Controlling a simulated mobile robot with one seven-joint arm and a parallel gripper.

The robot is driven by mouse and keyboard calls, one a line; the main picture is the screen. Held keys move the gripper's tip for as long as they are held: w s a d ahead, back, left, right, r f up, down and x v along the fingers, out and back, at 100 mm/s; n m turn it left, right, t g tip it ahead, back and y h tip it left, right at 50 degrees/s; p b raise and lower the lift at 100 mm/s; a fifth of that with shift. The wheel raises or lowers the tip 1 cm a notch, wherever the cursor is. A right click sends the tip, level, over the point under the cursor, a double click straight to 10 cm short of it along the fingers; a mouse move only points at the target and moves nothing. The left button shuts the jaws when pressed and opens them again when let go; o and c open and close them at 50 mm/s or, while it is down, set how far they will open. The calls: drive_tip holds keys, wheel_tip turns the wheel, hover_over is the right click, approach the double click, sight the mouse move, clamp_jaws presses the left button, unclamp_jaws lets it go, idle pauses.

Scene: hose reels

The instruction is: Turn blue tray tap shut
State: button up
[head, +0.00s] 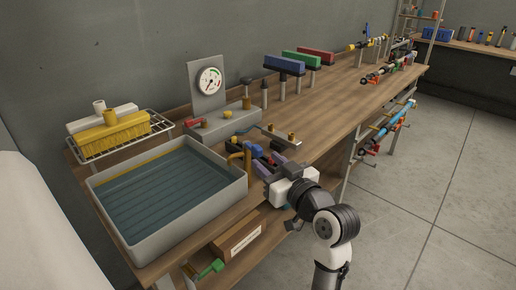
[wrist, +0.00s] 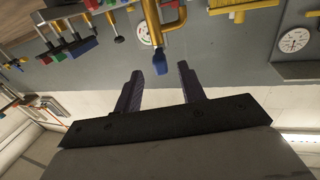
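The brass tray tap (head: 247,160) stands at the right edge of the grey tray (head: 190,215) of water in the head view. In the wrist view the brass tap (wrist: 153,25) comes in from the top, and its blue handle (wrist: 160,62) points toward my gripper (wrist: 159,70). My gripper is open, its two dark fingers apart. The blue handle's end shows between the fingertips, with a gap on each side. I cannot tell how deep it reaches between them. In the head view my gripper (head: 264,166) is just right of the tap, and my wrist hides part of that area.
A pressure gauge (head: 209,80) stands on a grey box behind the tray. A wire rack (head: 160,124) holds a yellow brush (head: 113,133). Blue, green and red bars stand farther along the bench. A wooden box (head: 238,237) is below. The floor at right is clear.

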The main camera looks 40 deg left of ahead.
sight(260, 155)
drive_tip(key=shift+p+x, duration=0.5)
drive_tip(key=shift+x, duration=2.2)
clamp_jaws()
